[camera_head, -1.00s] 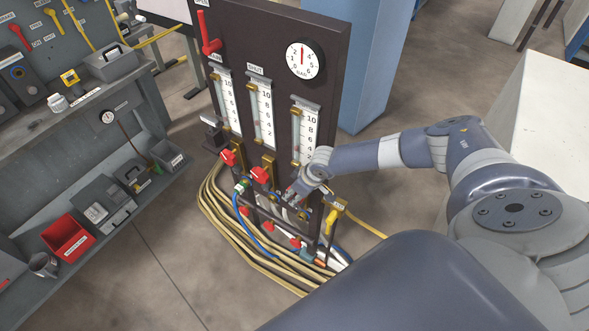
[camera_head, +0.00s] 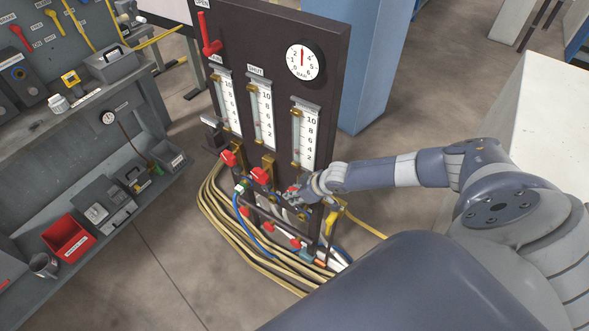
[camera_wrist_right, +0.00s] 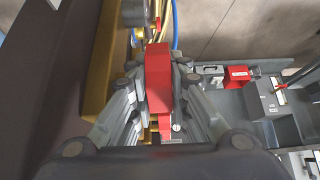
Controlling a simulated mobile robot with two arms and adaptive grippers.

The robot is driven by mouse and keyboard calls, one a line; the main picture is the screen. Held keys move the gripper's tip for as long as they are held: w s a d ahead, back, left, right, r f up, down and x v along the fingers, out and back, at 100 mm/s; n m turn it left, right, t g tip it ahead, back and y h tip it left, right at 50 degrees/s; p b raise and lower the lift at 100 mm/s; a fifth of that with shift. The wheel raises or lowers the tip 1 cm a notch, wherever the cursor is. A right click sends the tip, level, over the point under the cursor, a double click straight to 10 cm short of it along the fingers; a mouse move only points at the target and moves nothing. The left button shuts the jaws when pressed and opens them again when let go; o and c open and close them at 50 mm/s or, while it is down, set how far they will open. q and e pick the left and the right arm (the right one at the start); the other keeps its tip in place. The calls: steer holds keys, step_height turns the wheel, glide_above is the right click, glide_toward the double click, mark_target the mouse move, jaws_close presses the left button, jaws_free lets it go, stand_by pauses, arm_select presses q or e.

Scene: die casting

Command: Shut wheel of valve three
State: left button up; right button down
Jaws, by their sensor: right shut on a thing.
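A dark panel (camera_head: 270,45) carries three glass gauges with red-handled valves below them. The left red valve wheel (camera_head: 228,157) and the middle red valve wheel (camera_head: 260,175) stand free. My right gripper (camera_head: 291,194) is at the third valve, below the right gauge (camera_head: 305,135), and hides most of it. In the right wrist view, a red wheel (camera_wrist_right: 158,80) sits between the fingers of my right gripper (camera_wrist_right: 158,100), which are shut on it. My left gripper is not in view.
Yellow and blue hoses (camera_head: 250,265) run below the valves to the floor. A yellow handle (camera_head: 331,222) stands just right of my right gripper. A grey workbench (camera_head: 60,130) with a red bin (camera_head: 67,238) is at the left. A blue column (camera_head: 375,70) stands behind the panel.

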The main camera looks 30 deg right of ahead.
steer(key=shift+s+f+t+y, duration=0.3)
steer(key=shift+t+y, duration=0.1)
steer(key=shift+t, duration=0.4)
steer(key=shift+t+b, duration=0.7)
steer(key=t+y+b, duration=0.1)
steer(key=t+b, duration=0.1)
steer(key=b, duration=0.1)
steer(key=shift+w+d+f+t, duration=0.1)
steer(key=shift+t, duration=0.2)
steer(key=shift+r+t+y+b, duration=0.3)
steer(key=shift+t+y+b, duration=0.3)
steer(key=shift+t+b, duration=0.4)
steer(key=c, duration=1.8)
jaws_free()
steer(key=shift+w, duration=0.1)
